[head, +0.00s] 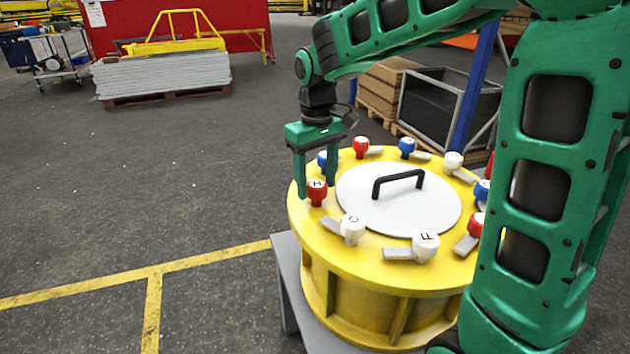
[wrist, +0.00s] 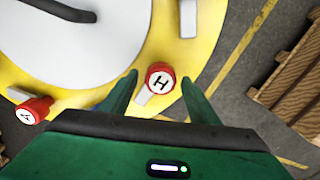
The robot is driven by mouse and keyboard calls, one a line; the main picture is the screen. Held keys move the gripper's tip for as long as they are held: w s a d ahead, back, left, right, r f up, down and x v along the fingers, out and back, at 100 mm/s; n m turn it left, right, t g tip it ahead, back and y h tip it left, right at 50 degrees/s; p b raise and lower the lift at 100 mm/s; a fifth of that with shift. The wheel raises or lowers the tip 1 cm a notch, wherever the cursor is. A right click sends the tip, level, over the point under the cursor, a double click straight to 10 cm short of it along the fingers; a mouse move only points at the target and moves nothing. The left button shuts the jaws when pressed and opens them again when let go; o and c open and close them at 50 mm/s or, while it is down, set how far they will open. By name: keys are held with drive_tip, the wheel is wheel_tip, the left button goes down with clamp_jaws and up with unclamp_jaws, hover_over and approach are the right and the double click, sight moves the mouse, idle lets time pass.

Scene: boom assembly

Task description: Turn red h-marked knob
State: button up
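The red knob marked H (head: 317,192) stands on the near left rim of the yellow drum (head: 345,262). My gripper (head: 316,190) is over it, pointing down, with its fingers apart. In the wrist view the H knob (wrist: 160,78) shows upright between the two open fingertips of my gripper (wrist: 158,80). A gap shows on both sides of the knob, and neither finger clearly touches it. A light grey tab (wrist: 143,95) lies beside the knob.
Other knobs ring the drum: a white C knob (head: 352,227), a white F knob (head: 426,244), a blue one (head: 406,146) and a red A knob (wrist: 35,110). A black handle (head: 398,180) rises from the grey lid. Wooden pallets (wrist: 290,80) lie on the floor.

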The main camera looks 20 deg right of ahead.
sight(316, 183)
wheel_tip(316, 183, up, 11)
drive_tip(key=shift+f, duration=0.15)
idle(0.4)
idle(0.4)
